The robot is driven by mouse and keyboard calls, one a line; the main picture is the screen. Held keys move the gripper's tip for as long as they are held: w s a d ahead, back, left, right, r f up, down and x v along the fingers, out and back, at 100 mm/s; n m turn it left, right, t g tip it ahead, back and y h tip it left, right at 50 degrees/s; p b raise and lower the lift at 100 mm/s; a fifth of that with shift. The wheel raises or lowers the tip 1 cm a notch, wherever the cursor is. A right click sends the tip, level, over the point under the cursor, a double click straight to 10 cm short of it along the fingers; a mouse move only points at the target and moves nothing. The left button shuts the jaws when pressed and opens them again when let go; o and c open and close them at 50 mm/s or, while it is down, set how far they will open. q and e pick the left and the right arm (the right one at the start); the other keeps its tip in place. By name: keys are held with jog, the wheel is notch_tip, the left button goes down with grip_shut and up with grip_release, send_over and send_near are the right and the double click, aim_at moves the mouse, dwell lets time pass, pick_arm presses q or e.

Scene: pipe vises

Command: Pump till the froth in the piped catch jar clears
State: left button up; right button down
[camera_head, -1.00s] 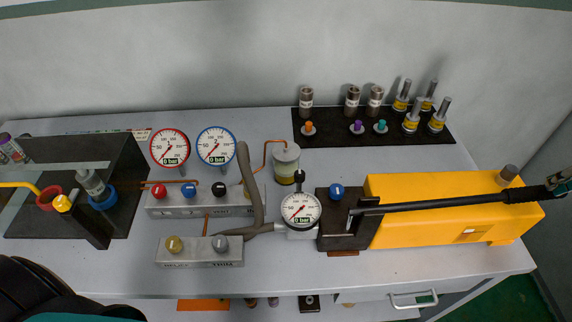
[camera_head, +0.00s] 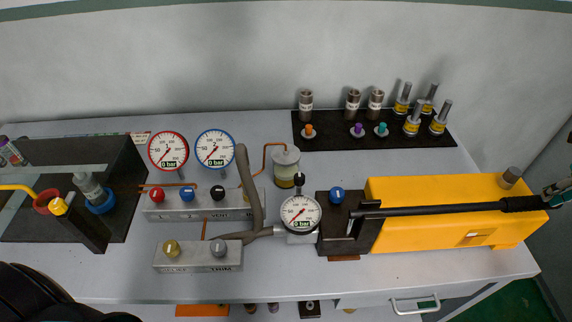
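The catch jar (camera_head: 285,167) is a small clear jar at the back middle of the bench, with a copper pipe running into its lid. Yellowish liquid lies low in it, with a paler layer above; froth is too small to tell. The yellow hand pump (camera_head: 430,228) lies at the right, its black lever (camera_head: 440,209) lying nearly level along the top. My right gripper (camera_head: 556,193) is at the lever's grip end at the right edge; its fingers are mostly cut off, so its closure is unclear. My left gripper is not in view; a dark arm part shows at the lower left.
A pump gauge (camera_head: 300,213) reads 0 bar, as do the red gauge (camera_head: 168,150) and blue gauge (camera_head: 215,148). A valve block (camera_head: 205,210) and a lower block (camera_head: 198,257) stand left of the pump. A black mat (camera_head: 345,143) holds several fittings behind.

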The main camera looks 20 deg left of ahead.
jog(key=r+p, duration=0.1)
jog(key=r, duration=0.1)
jog(key=r+p, duration=0.1)
jog(key=r, duration=0.1)
jog(key=r+p, duration=0.2)
jog(key=shift+s+a+r, duration=0.15)
jog(key=shift+a+r, duration=0.2)
jog(key=shift+r, duration=0.05)
notch_tip(320, 180, up, 7)
jog(key=a+p, duration=0.1)
jog(key=p, duration=0.3)
jog(key=shift+s+a+p, duration=0.3)
jog(key=shift+a+p, duration=0.1)
notch_tip(320, 180, down, 6)
jog(key=d+b, duration=0.1)
jog(key=b, duration=0.2)
jog(key=shift+w+d+b, duration=0.2)
jog(key=shift+b, duration=0.1)
jog(key=shift+w+d+f+b, duration=0.1)
jog(key=shift+d+f+b, duration=0.1)
jog(key=shift+f+b, duration=0.7)
jog(key=shift+w+d+f+b, duration=0.15)
jog(key=shift+f+b, duration=0.35)
jog(key=shift+f, duration=0.75)
